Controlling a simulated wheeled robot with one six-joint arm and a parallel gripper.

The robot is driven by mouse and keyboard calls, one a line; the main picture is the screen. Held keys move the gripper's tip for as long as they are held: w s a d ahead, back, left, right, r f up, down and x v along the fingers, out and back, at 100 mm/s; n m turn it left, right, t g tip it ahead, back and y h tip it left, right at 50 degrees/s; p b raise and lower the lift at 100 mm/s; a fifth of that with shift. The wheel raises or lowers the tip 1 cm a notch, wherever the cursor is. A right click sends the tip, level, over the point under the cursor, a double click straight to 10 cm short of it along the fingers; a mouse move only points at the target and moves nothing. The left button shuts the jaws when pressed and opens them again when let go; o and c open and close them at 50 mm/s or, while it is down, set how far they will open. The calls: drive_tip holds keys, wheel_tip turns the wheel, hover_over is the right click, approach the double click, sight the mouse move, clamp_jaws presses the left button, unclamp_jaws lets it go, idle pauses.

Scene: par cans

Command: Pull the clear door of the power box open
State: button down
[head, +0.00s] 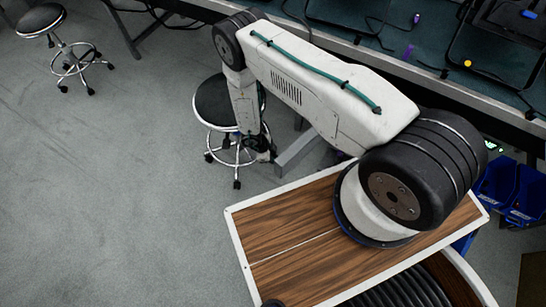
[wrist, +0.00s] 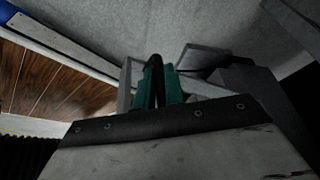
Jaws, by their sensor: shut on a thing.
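In the wrist view my gripper (wrist: 157,78) shows two teal fingers close together at the middle. They are shut on a narrow black piece (wrist: 155,62) whose top stands between and above them. I cannot tell whether this piece belongs to the clear door. I cannot make out the power box or its clear door for certain in either view. In the head view my arm bends down beside a black stool, and the gripper at its lower end is small, dark and partly hidden.
The black stool (head: 212,103) stands right by my forearm. A long workbench (head: 345,45) with dark trays runs along the upper right, and a slanted grey leg (head: 296,153) is beneath it. Blue bins (head: 510,190) are at the right. Open grey floor (head: 110,190) lies to the left.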

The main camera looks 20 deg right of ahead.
drive_tip(key=shift+s+d, duration=0.1)
drive_tip(key=shift+d, duration=0.2)
drive_tip(key=c, duration=1.5)
unclamp_jaws()
drive_tip(key=shift+d, duration=0.1)
drive_tip(key=shift+a, duration=0.2)
drive_tip(key=shift+r, duration=0.1)
drive_tip(key=v, duration=0.7)
drive_tip(key=shift+a+r, duration=0.1)
drive_tip(key=shift+r, duration=0.15)
